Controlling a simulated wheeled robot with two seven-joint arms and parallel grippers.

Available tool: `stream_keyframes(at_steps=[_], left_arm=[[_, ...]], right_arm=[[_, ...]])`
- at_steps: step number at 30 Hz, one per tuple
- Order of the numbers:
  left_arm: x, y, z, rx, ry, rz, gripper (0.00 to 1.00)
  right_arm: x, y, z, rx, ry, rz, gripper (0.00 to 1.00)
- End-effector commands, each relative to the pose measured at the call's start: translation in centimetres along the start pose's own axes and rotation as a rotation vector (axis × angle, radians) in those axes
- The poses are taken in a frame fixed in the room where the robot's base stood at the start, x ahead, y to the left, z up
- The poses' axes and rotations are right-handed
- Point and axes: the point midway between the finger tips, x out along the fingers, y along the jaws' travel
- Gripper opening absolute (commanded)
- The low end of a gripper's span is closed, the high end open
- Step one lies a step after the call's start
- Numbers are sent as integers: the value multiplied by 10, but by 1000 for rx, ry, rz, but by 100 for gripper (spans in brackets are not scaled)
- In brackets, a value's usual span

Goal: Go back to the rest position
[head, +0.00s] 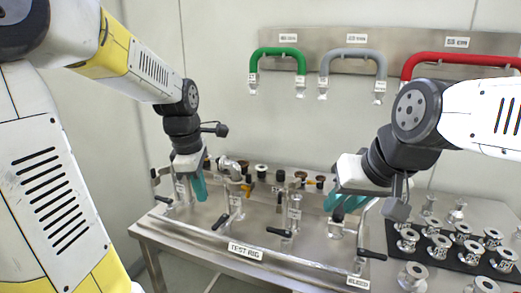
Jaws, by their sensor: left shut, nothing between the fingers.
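My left gripper (199,188) has teal fingers and hangs pointing down over the left part of the steel test rig (262,200). Its fingers are shut with nothing seen between them. My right gripper (345,202) also has teal fingers and is over the right part of the rig, near a pipe and valve. Its fingers are partly hidden by its own wrist, so I cannot tell whether they are open or shut or touch the pipe.
A "TEST RIG" label (245,251) and "BLEED" label (358,282) mark the front. Green (278,52), grey (352,53) and red (455,58) hoses hang on the wall panel. Several metal fittings (440,246) stand on a black mat at right.

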Motion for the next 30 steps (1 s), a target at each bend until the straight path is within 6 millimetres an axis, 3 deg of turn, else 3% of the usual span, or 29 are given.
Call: stream_keyframes(at_steps=[6, 15, 19, 30], left_arm=[[-44, -45, 11, 611, -13, 165, 0], [-73, -100, 23, 1371, 126, 354, 0], [-76, -113, 25, 1550, 184, 389, 0], [-77, -114, 26, 1560, 187, 391, 0]], right_arm=[[0, 0, 0, 0, 0, 0, 28], [0, 0, 0, 0, 0, 0, 28], [0, 0, 0, 0, 0, 0, 28], [0, 0, 0, 0, 0, 0, 28]])
